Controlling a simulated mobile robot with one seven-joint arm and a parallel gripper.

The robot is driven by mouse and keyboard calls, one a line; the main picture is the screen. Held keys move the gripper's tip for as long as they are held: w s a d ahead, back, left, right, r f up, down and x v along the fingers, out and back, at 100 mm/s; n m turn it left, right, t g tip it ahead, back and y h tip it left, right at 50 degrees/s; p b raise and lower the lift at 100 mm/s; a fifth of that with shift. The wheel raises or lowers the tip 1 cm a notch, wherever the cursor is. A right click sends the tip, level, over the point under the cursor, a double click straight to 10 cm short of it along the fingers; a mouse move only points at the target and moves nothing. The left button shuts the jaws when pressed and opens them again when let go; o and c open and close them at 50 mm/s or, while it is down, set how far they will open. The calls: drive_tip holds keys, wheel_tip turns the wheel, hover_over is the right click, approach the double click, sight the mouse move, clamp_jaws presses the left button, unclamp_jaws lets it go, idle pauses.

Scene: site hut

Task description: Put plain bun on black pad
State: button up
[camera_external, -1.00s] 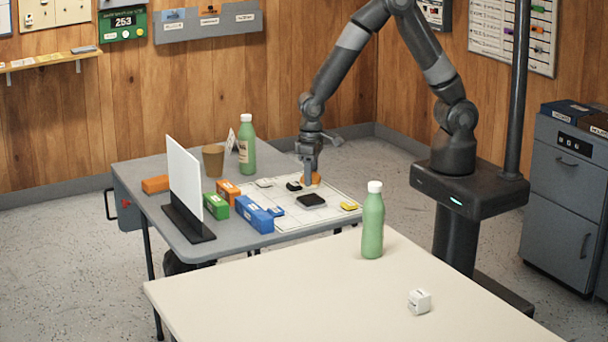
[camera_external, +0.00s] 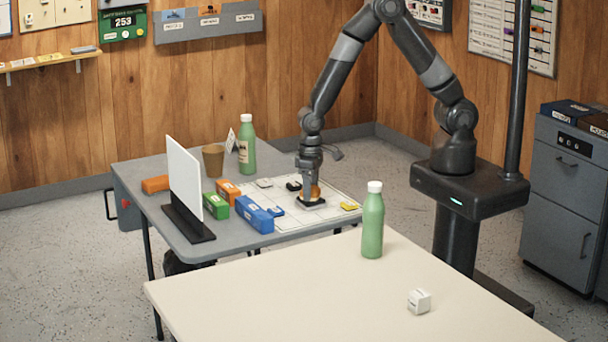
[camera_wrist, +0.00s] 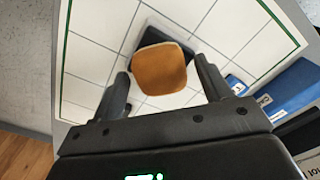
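The plain bun (camera_external: 316,190) is orange-brown. It sits on or just above the black pad (camera_external: 308,202) on the white gridded sheet; whether it touches is hard to tell. In the wrist view, the bun (camera_wrist: 159,69) covers much of the pad (camera_wrist: 163,31), whose dark far edge shows beyond it. My gripper (camera_external: 312,183) points down over the pad. In the wrist view, my gripper (camera_wrist: 162,72) has its fingers apart on both sides of the bun, with a visible gap at each side.
Blue (camera_external: 255,214), green (camera_external: 216,206) and orange boxes stand left of the sheet, near a white upright panel (camera_external: 185,178). A green bottle (camera_external: 247,146) and brown cup (camera_external: 213,160) stand behind. A second bottle (camera_external: 372,222) stands on the near cream table.

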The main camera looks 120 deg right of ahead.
drive_tip(key=shift+r, duration=0.1)
wheel_tip(320, 180, up, 12)
drive_tip(key=s+a+r+n+t, duration=0.1)
drive_tip(key=s+a+r+n, duration=0.1)
drive_tip(key=s+a+r, duration=0.35)
drive_tip(key=s+a+r+n+t, duration=0.2)
drive_tip(key=r, duration=0.6)
drive_tip(key=s+a+r+n+t, duration=0.1)
drive_tip(key=s+a+r+n, duration=0.1)
drive_tip(key=s, duration=0.4)
drive_tip(key=s+a+r+n+t, duration=0.1)
drive_tip(key=s+a+r+n, duration=0.2)
drive_tip(key=s, duration=0.3)
drive_tip(key=shift+s+a+r+t, duration=0.15)
drive_tip(key=shift+a+r+t, duration=0.15)
drive_tip(key=shift+a+r, duration=0.45)
